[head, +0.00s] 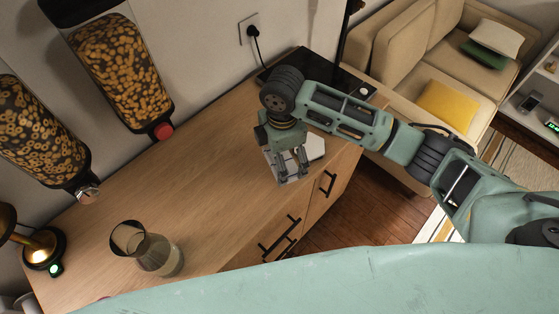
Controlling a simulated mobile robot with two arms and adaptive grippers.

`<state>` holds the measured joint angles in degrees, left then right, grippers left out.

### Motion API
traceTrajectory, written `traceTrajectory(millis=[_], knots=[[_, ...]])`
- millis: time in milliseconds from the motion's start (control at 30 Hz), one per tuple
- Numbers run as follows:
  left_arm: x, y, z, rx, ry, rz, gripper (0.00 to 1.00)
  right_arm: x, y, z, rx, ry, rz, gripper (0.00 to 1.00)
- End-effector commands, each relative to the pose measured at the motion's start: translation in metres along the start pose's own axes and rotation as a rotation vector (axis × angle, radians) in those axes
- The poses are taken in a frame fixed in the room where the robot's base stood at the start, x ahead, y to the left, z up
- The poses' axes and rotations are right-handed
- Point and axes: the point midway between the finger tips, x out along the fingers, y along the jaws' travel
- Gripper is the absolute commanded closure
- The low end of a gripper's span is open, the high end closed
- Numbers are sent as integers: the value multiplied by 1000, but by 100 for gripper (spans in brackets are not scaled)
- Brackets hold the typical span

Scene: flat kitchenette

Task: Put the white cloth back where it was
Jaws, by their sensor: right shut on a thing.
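The white cloth (315,147) shows as a pale flat patch at the right end of the wooden counter, partly hidden behind my right gripper. My right gripper (293,176) points down over the counter near its front edge, above the drawers, and is shut on the cloth. The fingers cover part of the cloth, and I cannot tell whether it touches the counter. My left gripper is not in view.
A glass carafe (160,255) and a brass lamp (42,246) stand at the counter's left. Two cereal dispensers (122,72) hang on the wall. A black hob (318,72) lies at the far end. The middle of the counter (190,180) is clear.

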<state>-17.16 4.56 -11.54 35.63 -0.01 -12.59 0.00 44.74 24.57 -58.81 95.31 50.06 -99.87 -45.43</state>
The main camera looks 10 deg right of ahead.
Motion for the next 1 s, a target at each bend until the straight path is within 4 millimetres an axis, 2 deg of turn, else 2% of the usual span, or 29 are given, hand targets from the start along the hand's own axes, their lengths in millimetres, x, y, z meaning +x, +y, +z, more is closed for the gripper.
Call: traceTrajectory(millis=[200, 400, 500, 867, 900, 1000], knots=[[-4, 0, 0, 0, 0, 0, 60, 10, 10, -2, 1, -1, -1, 32], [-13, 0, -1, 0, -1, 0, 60, 37, 10, -2, 1, -1, -2, 32], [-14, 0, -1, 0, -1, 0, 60, 45, 10, -2, 0, -1, 0, 32], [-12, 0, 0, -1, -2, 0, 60, 50, 10, -2, 0, 0, 1, 32], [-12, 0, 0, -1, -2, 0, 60, 49, 10, -2, 0, 0, 1, 8], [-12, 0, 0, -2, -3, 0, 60, 49, 10, -2, 0, -1, 1, 0]])
